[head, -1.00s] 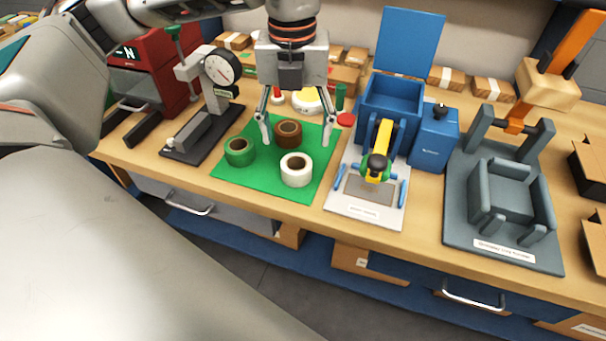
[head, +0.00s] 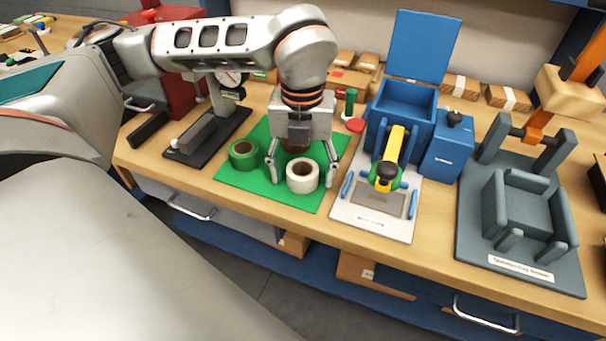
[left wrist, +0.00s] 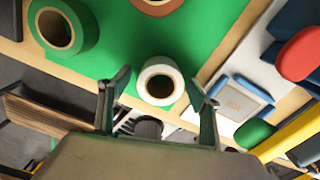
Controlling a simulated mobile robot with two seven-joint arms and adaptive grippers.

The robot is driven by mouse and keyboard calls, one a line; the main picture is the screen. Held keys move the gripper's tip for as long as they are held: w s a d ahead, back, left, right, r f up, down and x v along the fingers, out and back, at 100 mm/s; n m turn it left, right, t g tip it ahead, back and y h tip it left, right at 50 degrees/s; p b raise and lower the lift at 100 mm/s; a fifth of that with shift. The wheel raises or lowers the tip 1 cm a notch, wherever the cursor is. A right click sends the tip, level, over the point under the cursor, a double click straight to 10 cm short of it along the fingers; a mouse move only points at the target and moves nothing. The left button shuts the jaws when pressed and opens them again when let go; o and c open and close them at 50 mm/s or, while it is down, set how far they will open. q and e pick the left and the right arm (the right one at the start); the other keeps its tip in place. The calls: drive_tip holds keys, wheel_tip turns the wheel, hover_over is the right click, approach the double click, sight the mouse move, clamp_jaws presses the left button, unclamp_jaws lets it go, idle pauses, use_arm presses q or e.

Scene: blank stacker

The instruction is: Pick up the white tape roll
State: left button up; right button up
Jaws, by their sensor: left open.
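The white tape roll (head: 302,175) lies flat on the green mat (head: 240,188), near its front right part. My left gripper (head: 302,180) is open, with its fingers on either side of the roll in the head view. In the left wrist view the roll (left wrist: 160,81) shows just ahead of and between the open fingertips (left wrist: 158,82), with no visible contact. A green tape roll (head: 244,154) lies to the left on the mat. A brown roll (left wrist: 157,4) shows partly at the top of the left wrist view and is mostly hidden behind my gripper in the head view. My right gripper is not in view.
A blue box with a raised lid (head: 402,103) and a yellow-handled tool (head: 391,155) on a grey plate stand right of the mat. A dark grey fixture (head: 522,205) stands further right. A dial gauge stand (head: 207,138) stands left. The wooden table edge runs in front.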

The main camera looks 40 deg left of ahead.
use_arm(q)
drive_tip(key=c, duration=1.2)
drive_tip(key=shift+r, duration=0.2)
